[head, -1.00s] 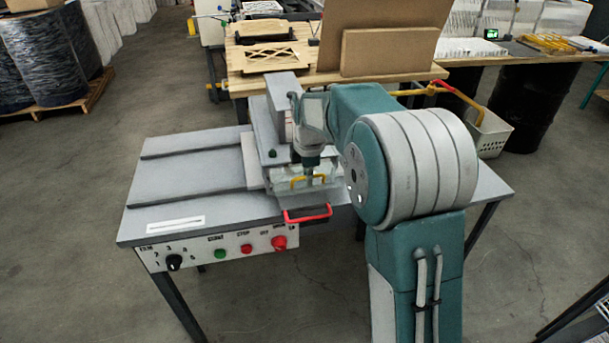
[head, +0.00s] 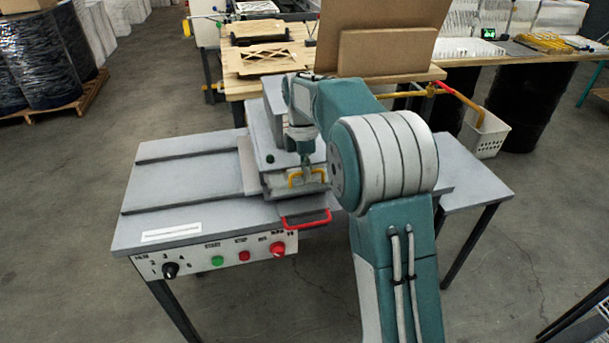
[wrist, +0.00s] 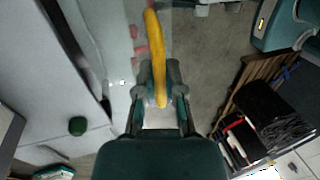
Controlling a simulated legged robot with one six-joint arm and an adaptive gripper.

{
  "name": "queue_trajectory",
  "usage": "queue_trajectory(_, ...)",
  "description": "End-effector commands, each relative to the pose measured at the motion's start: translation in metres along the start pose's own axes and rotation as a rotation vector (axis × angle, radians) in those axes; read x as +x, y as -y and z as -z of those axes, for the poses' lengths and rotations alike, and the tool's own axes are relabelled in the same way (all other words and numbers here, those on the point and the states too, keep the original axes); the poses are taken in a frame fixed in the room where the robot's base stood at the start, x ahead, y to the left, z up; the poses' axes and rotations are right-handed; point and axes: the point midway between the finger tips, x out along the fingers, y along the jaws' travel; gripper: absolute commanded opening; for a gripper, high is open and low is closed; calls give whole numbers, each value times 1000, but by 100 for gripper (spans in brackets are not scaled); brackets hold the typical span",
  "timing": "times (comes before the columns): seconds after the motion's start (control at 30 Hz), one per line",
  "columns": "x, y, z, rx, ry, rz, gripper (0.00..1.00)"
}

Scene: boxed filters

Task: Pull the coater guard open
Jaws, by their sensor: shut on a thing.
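The coater (head: 200,184) is a grey bench machine with a box-like head at its right part. Its guard (head: 277,187) is a pale, partly clear cover at the front of that head, with a yellow handle (head: 294,181). My gripper (head: 306,172) points down at this handle and is shut on it. In the wrist view the yellow handle (wrist: 154,40) runs lengthwise between the two fingers of my gripper (wrist: 158,78). My arm and gripper hide the right part of the guard. I cannot tell whether the guard is raised at all.
A red handle (head: 306,219) sticks out at the front edge below the guard. A control panel (head: 215,258) with a knob and coloured buttons is on the front. A wooden table (head: 255,84) with cardboard stands behind. The floor in front is clear.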

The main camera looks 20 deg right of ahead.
Motion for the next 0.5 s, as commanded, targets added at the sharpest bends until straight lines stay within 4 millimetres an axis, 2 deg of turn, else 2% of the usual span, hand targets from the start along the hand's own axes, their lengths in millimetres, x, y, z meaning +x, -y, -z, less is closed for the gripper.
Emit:
queue_trajectory(0.37, 1, -2, -4, 4, 6, 0, 0)
queue_trajectory(0.4, 1, -2, -4, 4, 6, 0, 17)
queue_trajectory(0.47, 1, -2, -3, 4, 5, 1, 43)
queue_trajectory(0.5, 1, -2, -3, 3, 5, 2, 48)
